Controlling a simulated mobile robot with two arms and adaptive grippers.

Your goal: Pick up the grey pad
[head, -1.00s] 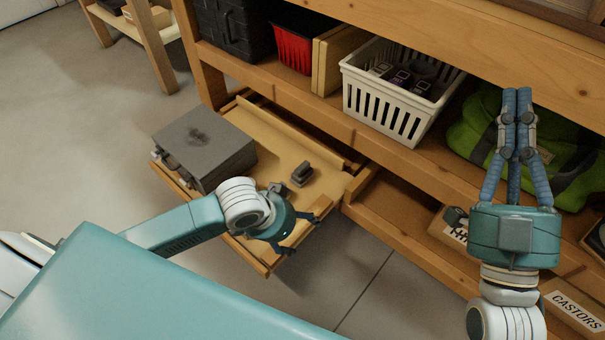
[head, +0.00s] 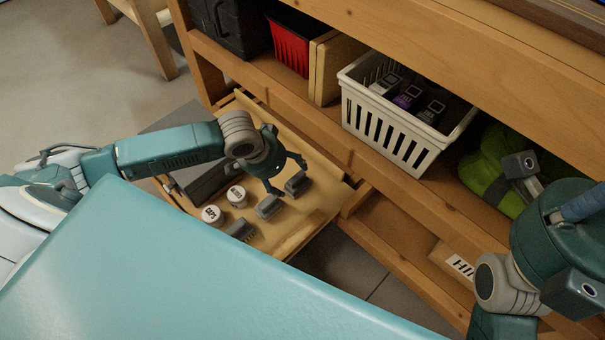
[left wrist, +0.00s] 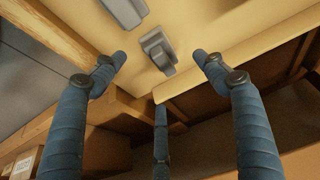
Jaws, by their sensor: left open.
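Several small dark grey block-like pieces lie in the open wooden drawer (head: 307,232). The nearest to my left gripper (head: 293,179) is a grey pad with a raised top (head: 298,185); in the left wrist view this pad (left wrist: 157,48) lies between and beyond my spread fingertips. A second grey piece (head: 268,207) lies beside it and also shows at the top of the left wrist view (left wrist: 124,12). A third (head: 240,230) lies closer to me. My left gripper is open, empty and above the drawer. My right gripper (head: 585,204) is cut off by the right edge.
Two white round labelled pieces (head: 212,214) (head: 236,196) lie in the drawer. A grey box (head: 190,121) stands at its left, partly behind my arm. A white basket (head: 385,134) and a green bag (head: 484,172) sit on the shelf above. The drawer's far wall is close by.

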